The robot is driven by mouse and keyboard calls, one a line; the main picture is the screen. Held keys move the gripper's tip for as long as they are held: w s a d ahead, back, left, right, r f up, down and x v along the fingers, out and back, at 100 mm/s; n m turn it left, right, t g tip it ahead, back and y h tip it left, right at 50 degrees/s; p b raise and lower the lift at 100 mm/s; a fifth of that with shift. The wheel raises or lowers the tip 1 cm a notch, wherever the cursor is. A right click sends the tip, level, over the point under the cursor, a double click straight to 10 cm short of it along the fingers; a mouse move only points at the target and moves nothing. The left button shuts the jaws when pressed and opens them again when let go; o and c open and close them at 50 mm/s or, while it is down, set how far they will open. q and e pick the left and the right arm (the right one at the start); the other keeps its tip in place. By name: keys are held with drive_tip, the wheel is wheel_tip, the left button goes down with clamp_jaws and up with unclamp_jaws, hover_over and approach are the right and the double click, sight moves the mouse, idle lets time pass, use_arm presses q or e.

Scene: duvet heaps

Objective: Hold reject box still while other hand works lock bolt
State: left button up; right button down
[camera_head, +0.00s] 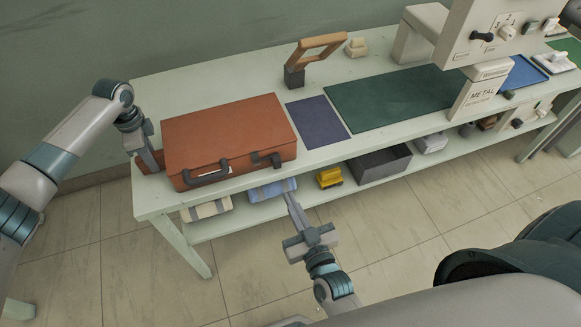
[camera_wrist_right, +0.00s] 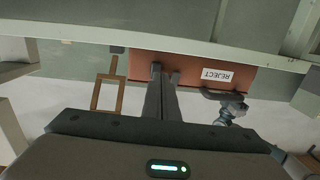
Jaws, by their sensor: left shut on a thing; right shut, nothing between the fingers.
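The reject box (camera_head: 225,135) is an orange-brown case lying on the pale bench near its left end. Its front bears a dark handle (camera_head: 207,172) and, to the right, a dark fitting (camera_head: 266,158) that looks like the lock bolt. My left gripper (camera_head: 152,161) is shut on the box at its left side. My right gripper (camera_head: 289,198) is shut and empty, in front of the bench edge below the fitting. In the right wrist view the box (camera_wrist_right: 190,64) appears inverted with a white REJECT label (camera_wrist_right: 217,76); my right fingers (camera_wrist_right: 163,80) partly hide its front.
A purple mat (camera_head: 318,120) and a green mat (camera_head: 390,97) lie right of the box. A wooden-handled tool (camera_head: 318,46) stands behind them. The lower shelf holds a yellow object (camera_head: 329,178) and a grey bin (camera_head: 381,164).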

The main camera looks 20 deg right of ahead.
drive_tip(key=w+d+f+n+g+y, duration=0.2)
drive_tip(key=w+f+g+y, duration=0.1)
drive_tip(key=w+f+g, duration=0.35)
drive_tip(key=d+g, duration=0.6)
drive_tip(key=d, duration=0.2)
drive_tip(key=w+d+r+y, duration=0.1)
drive_tip(key=r, duration=0.8)
drive_tip(key=d+r+m, duration=0.1)
drive_tip(key=d+r, duration=0.1)
drive_tip(key=r, duration=0.7)
drive_tip(key=shift+w+r+y, duration=0.15)
drive_tip(key=shift+w+y, duration=0.2)
drive_tip(key=shift+y, duration=0.05)
drive_tip(key=shift+a, duration=0.1)
